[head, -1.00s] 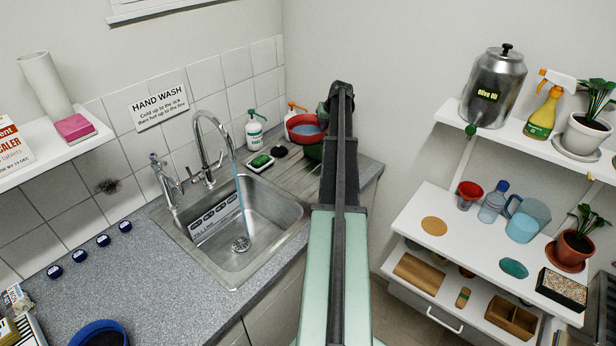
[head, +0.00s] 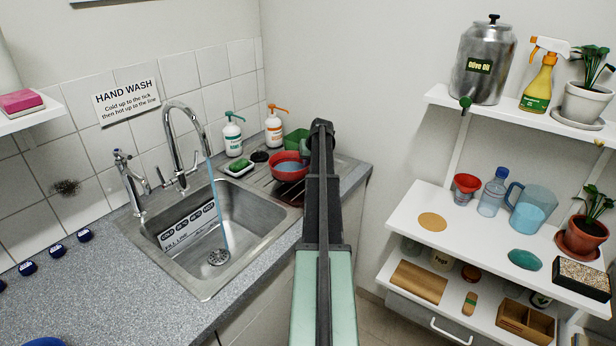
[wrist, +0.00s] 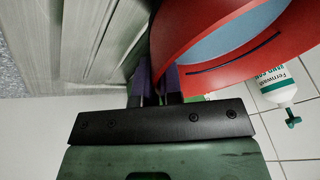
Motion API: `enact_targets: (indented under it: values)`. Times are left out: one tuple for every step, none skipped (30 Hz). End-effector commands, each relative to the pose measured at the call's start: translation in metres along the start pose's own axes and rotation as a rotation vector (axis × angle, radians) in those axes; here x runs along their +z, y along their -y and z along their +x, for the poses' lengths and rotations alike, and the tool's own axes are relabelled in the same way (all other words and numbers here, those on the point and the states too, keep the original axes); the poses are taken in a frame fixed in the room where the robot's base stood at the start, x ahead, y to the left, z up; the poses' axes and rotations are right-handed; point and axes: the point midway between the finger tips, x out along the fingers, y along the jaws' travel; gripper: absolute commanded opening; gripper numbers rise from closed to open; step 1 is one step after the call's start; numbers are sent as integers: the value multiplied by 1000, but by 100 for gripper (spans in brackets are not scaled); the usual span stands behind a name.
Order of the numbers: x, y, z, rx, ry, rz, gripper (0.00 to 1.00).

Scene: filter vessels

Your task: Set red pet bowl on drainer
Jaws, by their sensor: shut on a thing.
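The red pet bowl (head: 288,172) is upright at the right of the sink, over the ribbed grey drainer (head: 262,183). It has a pale blue inside. In the wrist view the red bowl (wrist: 172,38) fills the top right, and the grooved drainer (wrist: 85,45) shows at the left. My gripper (wrist: 155,82) is shut on the bowl's rim with its purplish fingers. In the head view my arm hides the fingers and the bowl's right edge. I cannot tell whether the bowl's base touches the drainer.
Green-topped (head: 233,135) and orange-topped (head: 274,127) pump bottles stand behind the drainer. The tap (head: 178,135) runs into the sink (head: 215,235). Loaded white shelves (head: 415,215) stand at right.

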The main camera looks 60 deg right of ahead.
Motion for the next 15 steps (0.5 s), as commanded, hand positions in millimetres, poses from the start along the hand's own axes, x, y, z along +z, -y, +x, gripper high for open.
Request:
enact_targets:
  values:
    - [8, -4, 21, 0, 0, 0, 0]
    - [10, -6, 26, 0, 0, 0, 0]
    - [12, -7, 31, 0, 0, 0, 0]
    - [13, -7, 32, 0, 0, 0, 0]
    - [13, -7, 32, 0, 0, 0, 0]
    - [12, -6, 29, 0, 0, 0, 0]
    - [11, -6, 28, 0, 0, 0, 0]
    - [11, -6, 27, 0, 0, 0, 0]
    - [11, -6, 27, 0, 0, 0, 0]
    - [11, -6, 27, 0, 0, 0, 0]
    - [11, -6, 27, 0, 0, 0, 0]
    - [11, -6, 28, 0, 0, 0, 0]
    - [12, -6, 30, 0, 0, 0, 0]
    - [12, -7, 31, 0, 0, 0, 0]
    - [12, -7, 31, 0, 0, 0, 8]
